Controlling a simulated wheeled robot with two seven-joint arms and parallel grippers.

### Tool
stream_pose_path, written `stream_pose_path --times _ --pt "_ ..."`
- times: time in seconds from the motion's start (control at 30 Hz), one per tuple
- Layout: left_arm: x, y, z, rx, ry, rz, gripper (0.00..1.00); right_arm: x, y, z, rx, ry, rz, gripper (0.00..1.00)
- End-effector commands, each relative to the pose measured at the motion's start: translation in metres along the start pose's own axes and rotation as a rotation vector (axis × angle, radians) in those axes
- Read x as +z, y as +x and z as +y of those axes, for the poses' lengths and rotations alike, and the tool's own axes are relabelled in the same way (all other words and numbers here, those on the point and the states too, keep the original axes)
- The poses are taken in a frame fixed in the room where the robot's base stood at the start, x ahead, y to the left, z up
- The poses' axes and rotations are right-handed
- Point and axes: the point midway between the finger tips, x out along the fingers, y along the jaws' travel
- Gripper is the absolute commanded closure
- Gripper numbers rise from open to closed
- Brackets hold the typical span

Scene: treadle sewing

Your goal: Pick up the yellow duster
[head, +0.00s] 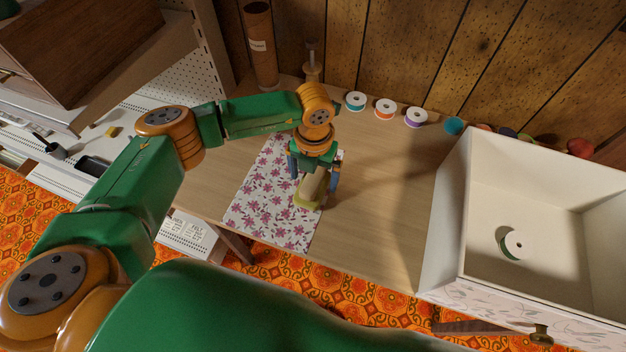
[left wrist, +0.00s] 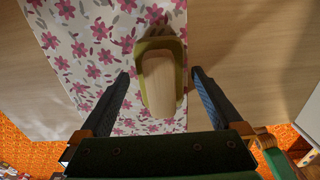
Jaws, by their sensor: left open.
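The yellow duster (head: 309,196) lies on the floral cloth (head: 262,205) on the wooden table. It has a dull yellow-green base and a pale wooden block on top. My left gripper (head: 314,186) is above it, pointing down, and hides part of it in the head view. In the left wrist view the duster (left wrist: 160,82) shows between the two spread fingers (left wrist: 160,74), with a gap on each side. The left gripper is open and empty. My right gripper is not in view.
Spools of thread (head: 385,108) line the back of the table by the wood wall. A cardboard tube (head: 261,45) stands at the back left. A white drawer box (head: 450,200) holding a spool (head: 510,243) is at the right. Bare tabletop (head: 385,190) lies between cloth and box.

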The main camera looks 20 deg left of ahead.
Motion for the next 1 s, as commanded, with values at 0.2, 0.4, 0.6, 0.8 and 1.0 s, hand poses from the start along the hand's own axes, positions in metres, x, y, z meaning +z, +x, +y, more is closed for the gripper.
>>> stream_pose_path --times 0.2,0.4,0.6,0.8,1.0 --pt "0.0 0.001 0.0 -0.001 0.001 0.0 0.11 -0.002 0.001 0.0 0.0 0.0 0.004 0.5" --pt "0.0 0.0 0.0 -0.001 0.001 0.0 0.65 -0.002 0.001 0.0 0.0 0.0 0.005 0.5" --pt "0.0 0.0 0.0 -0.001 0.001 0.0 0.8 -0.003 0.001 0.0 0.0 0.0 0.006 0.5" --pt "0.001 -0.008 -0.001 -0.003 0.001 -0.002 0.8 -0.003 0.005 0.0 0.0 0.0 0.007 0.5" --pt "-0.015 -0.051 -0.009 -0.003 0.01 -0.007 0.8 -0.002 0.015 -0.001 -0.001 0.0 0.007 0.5"
